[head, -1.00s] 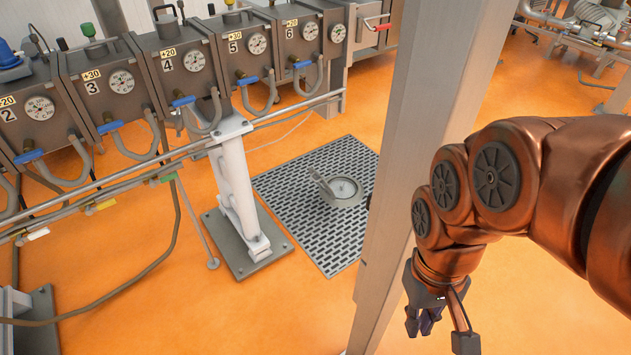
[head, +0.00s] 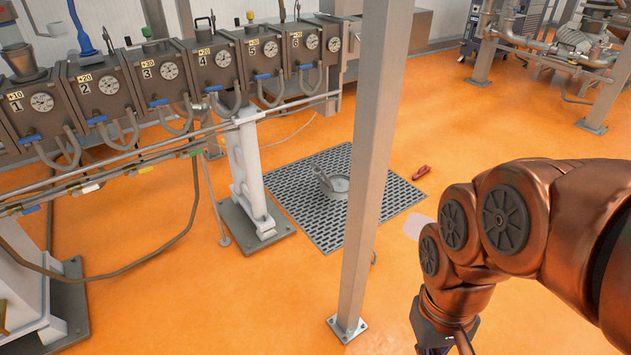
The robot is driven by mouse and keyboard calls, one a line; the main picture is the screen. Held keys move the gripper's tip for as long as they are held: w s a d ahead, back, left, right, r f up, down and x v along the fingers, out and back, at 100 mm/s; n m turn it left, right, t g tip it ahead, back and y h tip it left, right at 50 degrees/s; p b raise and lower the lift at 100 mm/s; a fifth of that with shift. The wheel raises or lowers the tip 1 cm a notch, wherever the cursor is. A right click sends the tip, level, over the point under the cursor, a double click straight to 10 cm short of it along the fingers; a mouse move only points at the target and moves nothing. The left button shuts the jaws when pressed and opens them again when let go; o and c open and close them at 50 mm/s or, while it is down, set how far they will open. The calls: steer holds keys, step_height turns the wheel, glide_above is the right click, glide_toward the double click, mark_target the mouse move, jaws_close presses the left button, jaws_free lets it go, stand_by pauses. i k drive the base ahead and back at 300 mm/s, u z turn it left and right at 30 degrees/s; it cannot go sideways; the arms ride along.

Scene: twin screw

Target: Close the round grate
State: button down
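The round grate (head: 323,181) is a small grey disc-like lid on the floor. It stands tilted up at the left side of a round drain (head: 341,187), so it looks open. The drain sits in a dark slotted floor mat (head: 305,219). A grey post hides part of the mat and may cover the drain's right edge. My gripper (head: 436,345) is at the bottom right, cut off by the picture edge and far from the grate. Its fingers do not show clearly.
A grey square post (head: 368,150) stands on the floor between my arm and the mat. A white support leg (head: 248,170) stands left of the mat. A red object (head: 421,171) lies right of it. Orange floor (head: 250,310) in front is clear.

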mark_target(317, 168)
steer(key=z, duration=0.25)
steer(key=k, duration=0.25)
steer(key=u, duration=1.75)
steer(key=i, duration=1.85)
steer(key=z, duration=1)
steer(key=i, duration=0.45)
steer(key=z, duration=0.5)
